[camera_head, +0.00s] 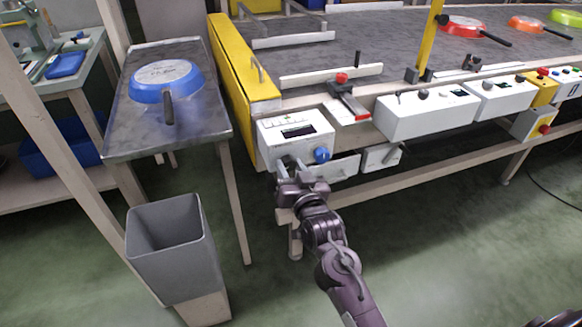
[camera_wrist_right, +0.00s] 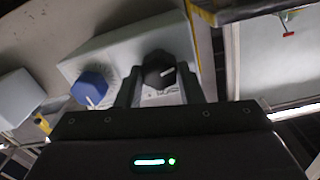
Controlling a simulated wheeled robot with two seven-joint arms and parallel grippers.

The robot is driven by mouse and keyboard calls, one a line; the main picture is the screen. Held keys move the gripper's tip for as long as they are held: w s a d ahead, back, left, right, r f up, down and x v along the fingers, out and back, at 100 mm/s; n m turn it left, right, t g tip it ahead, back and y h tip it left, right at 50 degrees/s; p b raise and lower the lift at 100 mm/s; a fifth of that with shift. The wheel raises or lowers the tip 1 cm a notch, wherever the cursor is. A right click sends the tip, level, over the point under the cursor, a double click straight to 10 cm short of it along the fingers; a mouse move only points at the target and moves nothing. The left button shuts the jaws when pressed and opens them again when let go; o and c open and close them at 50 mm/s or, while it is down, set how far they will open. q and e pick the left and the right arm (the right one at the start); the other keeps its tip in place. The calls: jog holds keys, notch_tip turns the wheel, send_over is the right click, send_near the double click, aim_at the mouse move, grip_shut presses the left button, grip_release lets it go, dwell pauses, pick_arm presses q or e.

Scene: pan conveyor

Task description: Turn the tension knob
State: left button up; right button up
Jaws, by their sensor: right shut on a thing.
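A white control box (camera_head: 296,136) hangs on the front of the conveyor at its left end, with a dark display. My right gripper (camera_head: 287,165) is at the lower left of its front face. In the right wrist view, the gripper fingers (camera_wrist_right: 158,82) are shut on a black knob (camera_wrist_right: 158,69) with a white pointer mark, one finger on each side. A blue knob (camera_head: 321,155) sits to its right on the box; it also shows in the right wrist view (camera_wrist_right: 91,88), clear of the fingers. In the head view the black knob is hidden by the gripper. The box's lettering is unreadable.
A clamp with a red knob (camera_head: 342,77) sits above the box's right side. More white boxes (camera_head: 425,108) line the conveyor front. A side table (camera_head: 128,127) holding a blue pan (camera_head: 190,87) and a grey bin (camera_head: 172,250) stand to the left.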

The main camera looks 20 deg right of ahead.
jog(key=o, duration=1)
pick_arm(q)
jog(key=shift+w+f+p, duration=0.25)
jog(key=shift+f+p, duration=0.1)
jog(key=shift+f, duration=0.65)
pick_arm(e)
jog(key=s, duration=0.7)
jog(key=shift+s, duration=0.4)
pick_arm(q)
jog(key=shift+w, duration=0.1)
